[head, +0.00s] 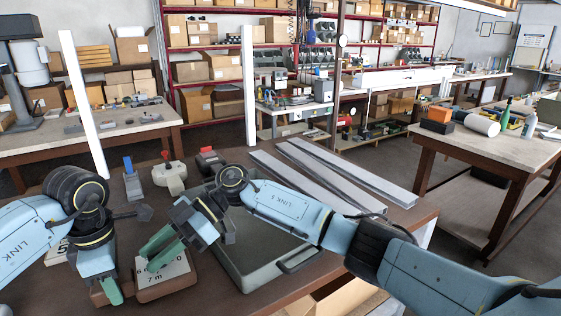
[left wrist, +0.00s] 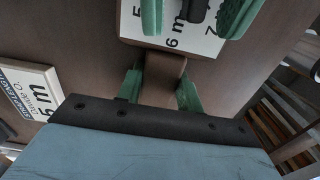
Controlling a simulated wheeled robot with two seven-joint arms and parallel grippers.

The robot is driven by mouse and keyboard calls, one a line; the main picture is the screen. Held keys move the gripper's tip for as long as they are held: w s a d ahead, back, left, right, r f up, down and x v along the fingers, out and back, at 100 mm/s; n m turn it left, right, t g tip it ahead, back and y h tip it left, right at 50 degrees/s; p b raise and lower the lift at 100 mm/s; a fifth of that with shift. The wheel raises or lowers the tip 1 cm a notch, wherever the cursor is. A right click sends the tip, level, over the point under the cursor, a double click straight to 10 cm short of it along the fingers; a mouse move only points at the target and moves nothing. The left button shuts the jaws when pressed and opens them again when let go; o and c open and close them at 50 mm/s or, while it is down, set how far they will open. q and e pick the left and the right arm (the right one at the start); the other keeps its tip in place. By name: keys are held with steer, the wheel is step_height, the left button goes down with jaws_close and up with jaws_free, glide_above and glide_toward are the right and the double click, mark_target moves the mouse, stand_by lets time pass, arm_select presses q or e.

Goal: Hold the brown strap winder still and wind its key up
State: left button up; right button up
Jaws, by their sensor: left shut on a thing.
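The brown strap winder (head: 165,287) lies on the near part of the brown table with its white dial facing up. My left gripper (head: 110,292) is shut on the brown block at its left end; the left wrist view shows the green fingers on both sides of this block (left wrist: 163,75). The dark key (left wrist: 197,11) stands over the white dial (left wrist: 172,40), partly cut off by the frame edge. My right gripper (head: 158,247) is over the dial, its green fingers apart on either side of the key with gaps showing. In the head view the right gripper hides the key.
Another white-faced piece (head: 58,254) lies left, partly behind my left arm. A grey tray (head: 262,245) is right of the winder. Long metal profiles (head: 330,180) lie behind it. Small blue-, white- and red-topped items (head: 170,177) stand at the back of the table.

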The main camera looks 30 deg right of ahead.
steer(key=shift+m+t, duration=0.4)
steer(key=shift+t, duration=0.1)
steer(key=shift+d+r+m+t, duration=0.2)
steer(key=shift+d+m+t, duration=0.1)
steer(key=shift+d, duration=0.1)
steer(key=d+r+n+t+y, duration=0.1)
steer(key=d+r+n+t, duration=0.2)
steer(key=d, duration=0.6)
steer(key=d+r+n+t, duration=0.4)
steer(key=d+t, duration=0.2)
steer(key=d, duration=0.3)
steer(key=w+d+r+n+t+y, duration=0.1)
steer(key=d+r+n+t, duration=0.2)
steer(key=d, duration=0.6)
steer(key=shift+d+r+n+t+y, duration=0.2)
steer(key=shift+r+n+t+y, duration=0.15)
steer(key=shift+t, duration=0.45)
steer(key=shift+f, duration=0.1)
